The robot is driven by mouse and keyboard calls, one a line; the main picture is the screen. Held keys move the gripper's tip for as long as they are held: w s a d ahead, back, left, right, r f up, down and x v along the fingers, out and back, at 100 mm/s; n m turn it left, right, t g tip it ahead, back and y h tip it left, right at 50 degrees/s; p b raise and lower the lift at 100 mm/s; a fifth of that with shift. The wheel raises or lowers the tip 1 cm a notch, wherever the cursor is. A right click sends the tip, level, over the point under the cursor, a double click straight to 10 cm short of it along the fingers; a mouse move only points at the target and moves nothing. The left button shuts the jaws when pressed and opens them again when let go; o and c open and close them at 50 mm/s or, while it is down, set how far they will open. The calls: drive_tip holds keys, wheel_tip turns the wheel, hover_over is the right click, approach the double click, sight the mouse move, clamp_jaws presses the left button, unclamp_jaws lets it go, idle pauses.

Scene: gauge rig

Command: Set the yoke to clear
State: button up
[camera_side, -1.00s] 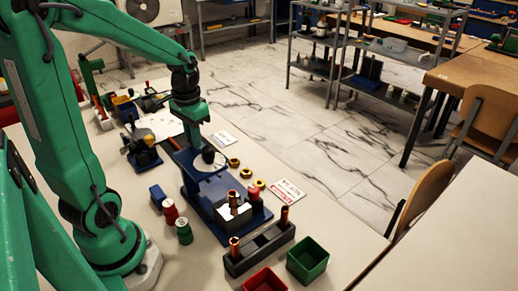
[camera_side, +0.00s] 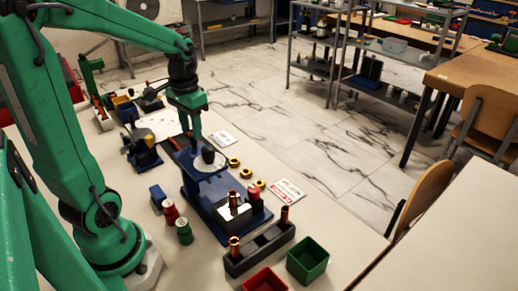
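The blue gauge rig (camera_side: 188,166) stands on the bench in the middle of the view. A pale round plate (camera_side: 200,171) on it carries a dark upright piece (camera_side: 208,155), which may be the yoke; its setting is too small to read. My green gripper (camera_side: 196,137) points down just above and behind this dark piece, and appears apart from it. Only one finger shows clearly, so its opening cannot be told.
A dark rack (camera_side: 258,249), a green bin (camera_side: 307,260) and a red bin (camera_side: 264,281) are in front. Brass rings (camera_side: 233,161) and a card (camera_side: 287,190) lie to the right.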

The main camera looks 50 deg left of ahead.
drive_tip(key=shift+r, duration=2.5)
drive_tip(key=s+d+m+t, duration=0.1)
drive_tip(key=s+d+t, duration=0.1)
drive_tip(key=d, duration=0.5)
drive_tip(key=s+d+r+t, duration=0.1)
drive_tip(key=s+d+t, duration=0.2)
drive_tip(key=d, duration=0.3)
drive_tip(key=shift+s+d+r+m+t, duration=0.3)
drive_tip(key=shift+d+m, duration=0.05)
drive_tip(key=shift+m, duration=0.05)
drive_tip(key=shift+w, duration=0.1)
